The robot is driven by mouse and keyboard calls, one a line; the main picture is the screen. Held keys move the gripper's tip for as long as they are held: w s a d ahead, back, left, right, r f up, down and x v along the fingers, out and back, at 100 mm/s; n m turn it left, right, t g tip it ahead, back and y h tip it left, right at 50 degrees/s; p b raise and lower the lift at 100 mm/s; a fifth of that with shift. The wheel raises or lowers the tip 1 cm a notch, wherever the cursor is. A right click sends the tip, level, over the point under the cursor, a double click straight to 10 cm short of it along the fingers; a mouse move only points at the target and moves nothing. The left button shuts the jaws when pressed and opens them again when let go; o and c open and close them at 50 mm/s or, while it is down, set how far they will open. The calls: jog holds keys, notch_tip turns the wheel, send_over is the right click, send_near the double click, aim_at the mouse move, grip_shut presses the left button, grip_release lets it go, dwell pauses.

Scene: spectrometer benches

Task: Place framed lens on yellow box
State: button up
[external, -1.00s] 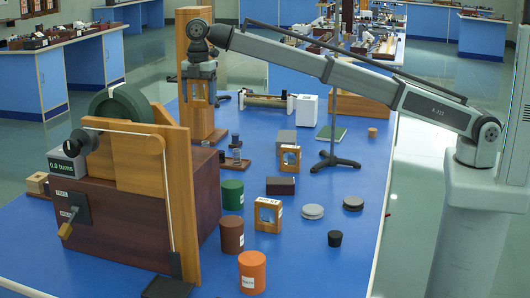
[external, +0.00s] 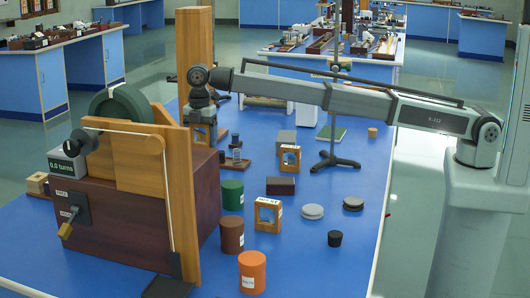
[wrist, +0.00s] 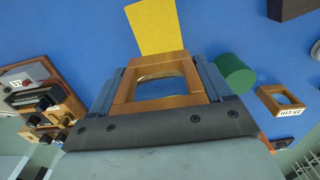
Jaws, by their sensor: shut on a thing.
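My gripper (external: 203,132) is low beside the tall wooden post in the external view. It is shut on a wooden framed lens (wrist: 165,70), which fills the space between the two fingers in the wrist view. In the external view the held lens is mostly hidden by the gripper. The yellow box (wrist: 152,27) shows in the wrist view as a flat yellow face just beyond the far edge of the held frame. I cannot tell whether they touch. I cannot make out the yellow box in the external view.
Two other framed lenses (external: 268,214) (external: 290,158) stand on the blue bench. A green cylinder (external: 232,195), a brown one (external: 231,235) and an orange one (external: 252,272) stand near the large maroon apparatus (external: 120,220).

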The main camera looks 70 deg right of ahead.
jog(key=shift+f, duration=3.35)
jog(key=shift+f, duration=0.15)
jog(key=o, duration=1)
notch_tip(320, 180, up, 12)
jog(key=shift+r, duration=0.15)
